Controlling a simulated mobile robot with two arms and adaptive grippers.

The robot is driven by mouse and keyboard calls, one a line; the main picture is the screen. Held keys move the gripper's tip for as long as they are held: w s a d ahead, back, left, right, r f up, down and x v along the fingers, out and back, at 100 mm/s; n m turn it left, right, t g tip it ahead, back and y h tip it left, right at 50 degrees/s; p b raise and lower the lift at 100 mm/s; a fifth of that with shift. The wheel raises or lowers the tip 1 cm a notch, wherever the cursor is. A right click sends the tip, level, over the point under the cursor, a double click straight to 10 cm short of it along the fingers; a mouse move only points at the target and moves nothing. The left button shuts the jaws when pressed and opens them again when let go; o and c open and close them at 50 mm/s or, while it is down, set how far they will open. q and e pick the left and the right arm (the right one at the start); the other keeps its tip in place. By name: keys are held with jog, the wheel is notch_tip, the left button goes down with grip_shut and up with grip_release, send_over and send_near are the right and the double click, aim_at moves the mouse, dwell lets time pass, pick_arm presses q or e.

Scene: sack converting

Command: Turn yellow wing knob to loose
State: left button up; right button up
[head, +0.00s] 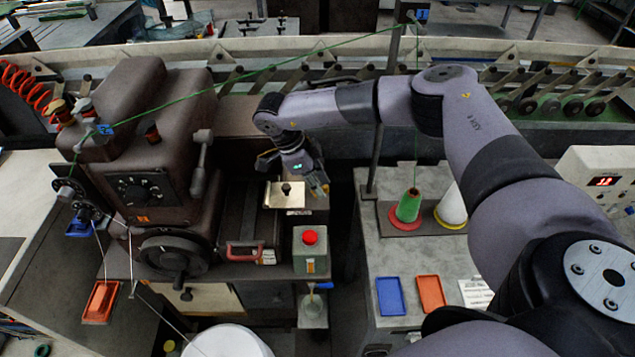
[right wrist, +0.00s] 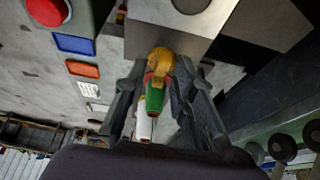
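The yellow wing knob (right wrist: 161,60) shows in the right wrist view, in front of a grey metal block (right wrist: 180,18). My right gripper (right wrist: 166,72) is open, with one finger on each side of the knob and visible gaps to both. In the head view my right gripper (head: 318,184) points down beside the right end of the dark brown machine (head: 240,215), near a pale metal plate (head: 286,195). There the knob is mostly hidden or too small to make out. My left gripper is not in view.
A red push button (head: 310,237) on a grey-green box stands below the gripper. To the right, a grey table (head: 385,255) carries a green cone (head: 409,206), a white cone (head: 452,206), a blue tray (head: 390,296) and an orange tray (head: 431,293). A thin upright post (head: 376,150) stands close by.

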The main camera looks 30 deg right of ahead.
grip_shut()
jog(key=shift+s+f, duration=0.1)
